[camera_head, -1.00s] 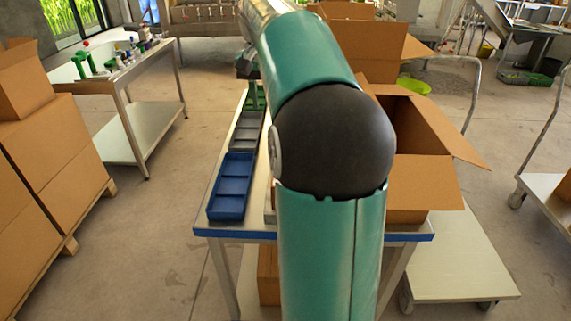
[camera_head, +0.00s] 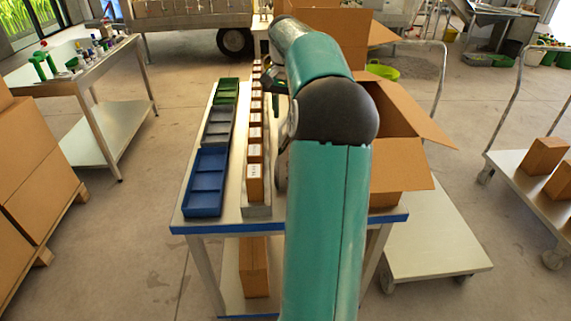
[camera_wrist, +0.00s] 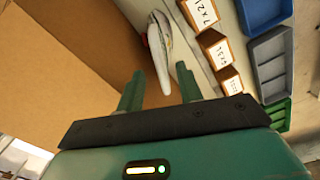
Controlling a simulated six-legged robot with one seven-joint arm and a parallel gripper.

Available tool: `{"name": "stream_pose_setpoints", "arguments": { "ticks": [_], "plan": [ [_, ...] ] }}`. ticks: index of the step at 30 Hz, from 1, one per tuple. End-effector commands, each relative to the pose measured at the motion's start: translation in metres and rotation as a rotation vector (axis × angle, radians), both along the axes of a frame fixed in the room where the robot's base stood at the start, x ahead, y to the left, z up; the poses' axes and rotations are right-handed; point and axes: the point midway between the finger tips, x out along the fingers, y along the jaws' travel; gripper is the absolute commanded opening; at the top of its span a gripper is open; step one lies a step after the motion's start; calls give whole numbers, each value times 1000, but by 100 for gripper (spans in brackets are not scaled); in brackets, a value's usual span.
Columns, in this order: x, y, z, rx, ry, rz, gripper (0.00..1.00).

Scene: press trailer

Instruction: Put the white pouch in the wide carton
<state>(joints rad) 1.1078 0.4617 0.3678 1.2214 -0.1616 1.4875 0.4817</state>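A shiny whitish pouch (camera_wrist: 160,42) shows in the wrist view, lying on the table beside a row of small boxes; my arm hides it in the head view. An open brown carton (camera_wrist: 70,45) fills the left of the wrist view. In the head view an open carton with spread flaps (camera_head: 400,188) stands at the table's right side, partly behind my arm. I cannot tell for sure that it is the wide one. My gripper (camera_wrist: 160,90) is open and empty, its two green fingers apart, with the pouch beyond them.
Small labelled boxes (camera_head: 255,165) stand in a row in a grey channel. Blue (camera_head: 207,180), grey (camera_head: 216,127) and green (camera_head: 227,92) trays line the table's left side. Another carton (camera_head: 330,20) stands farther back. A flat cart (camera_head: 440,240) is at the right.

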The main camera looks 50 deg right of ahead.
Motion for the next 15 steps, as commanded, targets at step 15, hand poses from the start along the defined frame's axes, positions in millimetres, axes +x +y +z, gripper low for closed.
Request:
{"name": "stream_pose_setpoints", "arguments": {
  "ticks": [15],
  "plan": [
    [1, -1, -53, -1, -1, 1, 36]
  ]
}}
